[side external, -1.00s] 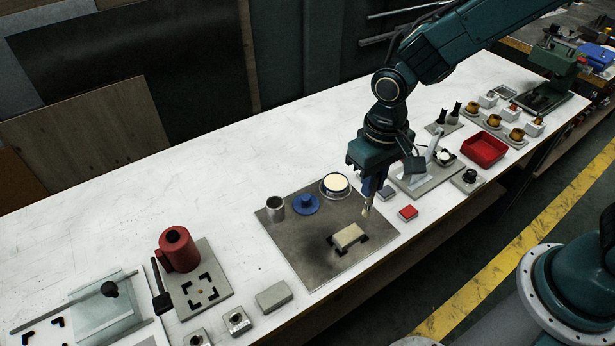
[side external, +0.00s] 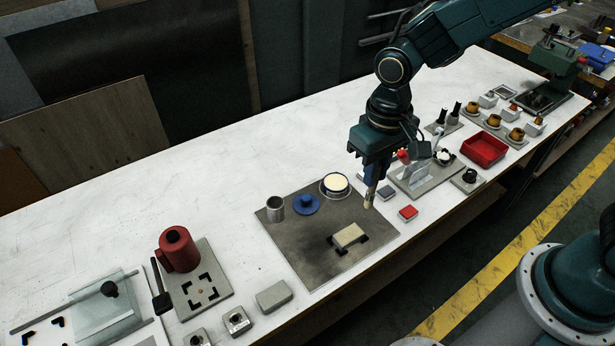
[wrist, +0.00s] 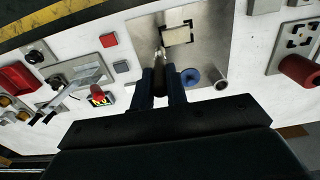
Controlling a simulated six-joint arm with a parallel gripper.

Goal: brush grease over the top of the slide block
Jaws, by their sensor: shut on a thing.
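The slide block (side external: 349,236) is a pale beige bar lying between black corner marks on a dark metal plate (side external: 302,262). It also shows in the wrist view (wrist: 177,35). My gripper (side external: 372,180) is shut on a brush (side external: 369,201), which points down with its pale tip above the plate's right side, apart from the block. In the wrist view my gripper (wrist: 163,78) has the brush (wrist: 162,53) between its blue fingers. An open tin of cream-coloured grease (side external: 336,182) stands at the plate's back edge. A blue lid (side external: 306,204) lies beside it.
A metal cup (side external: 275,206) stands on the plate's left. A red square (side external: 408,212) and a grey square (side external: 387,193) lie right of the plate. A grey fixture (side external: 417,177) and red tray (side external: 484,150) stand farther right. A grey block (side external: 273,297) lies left of the plate.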

